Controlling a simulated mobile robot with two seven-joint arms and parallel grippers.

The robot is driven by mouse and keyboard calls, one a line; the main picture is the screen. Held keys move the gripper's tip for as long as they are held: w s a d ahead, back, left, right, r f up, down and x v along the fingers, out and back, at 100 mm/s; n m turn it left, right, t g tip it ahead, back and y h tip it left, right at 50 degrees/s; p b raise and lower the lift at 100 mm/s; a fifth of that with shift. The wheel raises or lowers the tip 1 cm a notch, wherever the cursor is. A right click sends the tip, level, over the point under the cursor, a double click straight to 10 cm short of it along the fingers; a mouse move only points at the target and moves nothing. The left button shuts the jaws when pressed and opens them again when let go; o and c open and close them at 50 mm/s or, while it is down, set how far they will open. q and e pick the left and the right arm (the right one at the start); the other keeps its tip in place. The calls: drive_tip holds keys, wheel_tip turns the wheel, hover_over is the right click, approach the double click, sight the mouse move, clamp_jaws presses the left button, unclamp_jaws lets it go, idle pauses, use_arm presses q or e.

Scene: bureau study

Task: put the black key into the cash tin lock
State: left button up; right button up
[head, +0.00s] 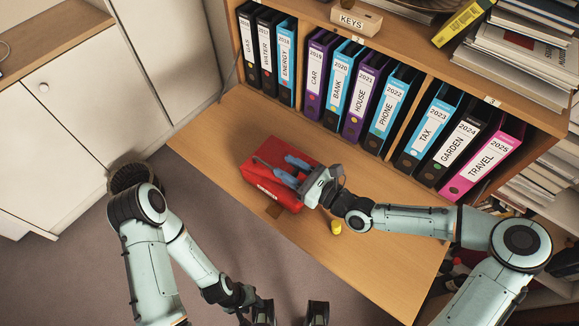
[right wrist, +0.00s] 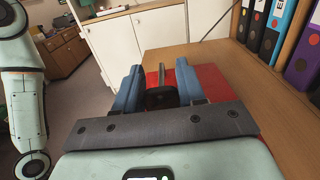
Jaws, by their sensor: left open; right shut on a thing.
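The red cash tin (head: 258,153) lies on the wooden desk, with white lettering on its near side and a grey handle on its lid. My right gripper (head: 283,170) is over the tin, its blue fingers close to the lid. In the right wrist view its fingers (right wrist: 158,85) are shut on the black key (right wrist: 161,99), with the red tin (right wrist: 208,84) behind and to the right. The lock is not clearly visible, and I cannot tell whether the key touches it. My left gripper (head: 290,313) is open and empty at the bottom edge, in front of the desk.
A row of binders (head: 345,85) stands on the shelf behind the desk. A KEYS box (head: 357,18) sits above. The desk's front right (head: 385,270) is clear.

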drive_tip(key=shift+f, duration=0.65)
idle(0.6)
use_arm(q)
drive_tip(key=shift+s+f+b, duration=0.25)
drive_tip(key=shift+f+b, duration=0.3)
use_arm(e)
drive_tip(key=shift+f, duration=1.15)
idle(0.4)
drive_tip(key=o, duration=0.4)
drive_tip(key=o, duration=0.7)
use_arm(q)
drive_tip(key=shift+w+r+p, duration=0.4)
drive_tip(key=shift+r+p, duration=0.4)
drive_tip(key=shift+r, duration=0.05)
drive_tip(key=shift+w+r+p, duration=0.35)
drive_tip(key=shift+r+p, duration=0.4)
drive_tip(key=shift+r, duration=0.1)
use_arm(e)
drive_tip(key=shift+v, duration=4)
